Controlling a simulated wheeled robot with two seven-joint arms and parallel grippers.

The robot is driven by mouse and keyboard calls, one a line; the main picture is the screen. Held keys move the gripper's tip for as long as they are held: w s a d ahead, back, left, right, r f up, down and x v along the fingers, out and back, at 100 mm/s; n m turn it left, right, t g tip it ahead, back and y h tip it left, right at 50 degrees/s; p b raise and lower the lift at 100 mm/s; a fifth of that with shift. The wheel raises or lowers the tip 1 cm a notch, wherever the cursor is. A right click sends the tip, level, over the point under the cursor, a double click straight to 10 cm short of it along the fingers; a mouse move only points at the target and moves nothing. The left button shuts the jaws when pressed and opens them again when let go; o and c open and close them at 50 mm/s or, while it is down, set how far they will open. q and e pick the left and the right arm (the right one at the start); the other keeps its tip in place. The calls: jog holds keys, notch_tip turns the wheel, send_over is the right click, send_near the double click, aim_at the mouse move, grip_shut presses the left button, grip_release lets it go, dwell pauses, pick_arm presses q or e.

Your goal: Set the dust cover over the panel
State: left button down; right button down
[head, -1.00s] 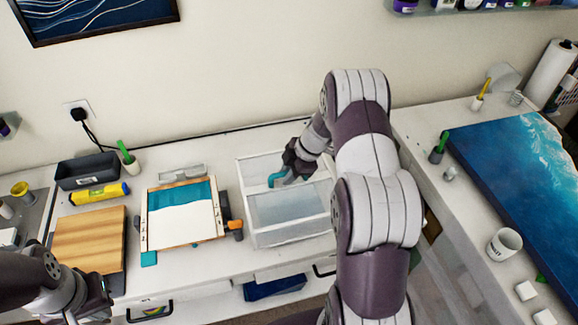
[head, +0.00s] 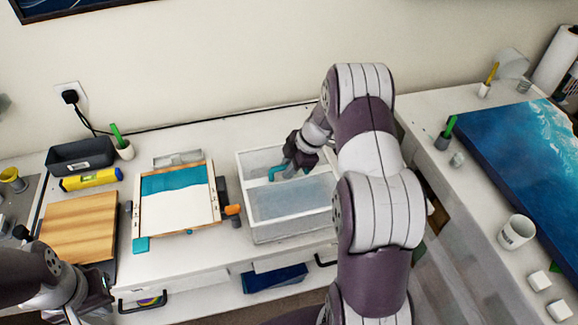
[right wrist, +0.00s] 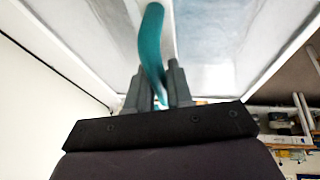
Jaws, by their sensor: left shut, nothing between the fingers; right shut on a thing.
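The dust cover (head: 262,237) is a clear box with a white frame and a teal bar handle across its top. It appears to rest on the table right of the panel. My right gripper (head: 287,168) is shut on the teal handle, which also shows in the right wrist view (right wrist: 151,45). The panel (head: 178,208), white with a teal band, lies uncovered in a wooden-railed frame. My left gripper (head: 98,305) is empty and shut at the lower left, near the table's front edge. My right arm hides part of the cover's right side.
A wooden board (head: 78,232), a yellow level (head: 90,179) and a dark bin (head: 80,155) are left of the panel. An orange-handled clamp (head: 232,210) sits between panel and cover. A mug (head: 515,231) and blue artwork (head: 525,150) are on the right-hand table.

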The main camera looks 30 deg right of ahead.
jog(key=shift+f, duration=0.1)
jog(key=c, duration=0.9)
grip_release()
